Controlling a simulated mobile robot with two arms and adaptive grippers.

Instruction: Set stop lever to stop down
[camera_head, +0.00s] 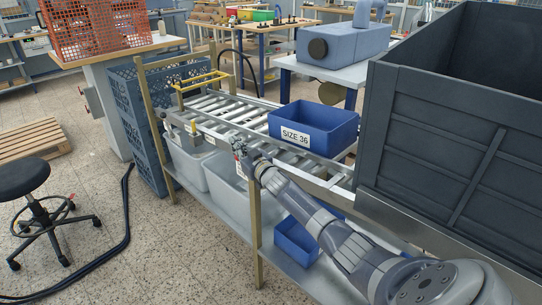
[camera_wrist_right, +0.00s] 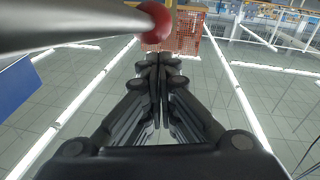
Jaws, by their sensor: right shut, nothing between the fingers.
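A grey rod with a red ball knob (camera_wrist_right: 157,22), which looks like the stop lever, crosses the top left of the right wrist view. My right gripper (camera_wrist_right: 158,62) is shut and empty, its fingertips just below the knob in that picture. I cannot tell whether they touch it. In the head view my right gripper (camera_head: 246,157) is at the front rail of the roller conveyor (camera_head: 222,115). The lever is too small and covered there to make out its position. My left gripper is not in view.
A blue bin (camera_head: 338,127) labelled SIZE 36 sits on the rollers. A yellow frame (camera_head: 203,83) spans the conveyor's far end. Grey bins (camera_head: 225,185) and a blue bin (camera_head: 295,240) stand on the lower shelf. A large dark box (camera_head: 440,130) stands at right.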

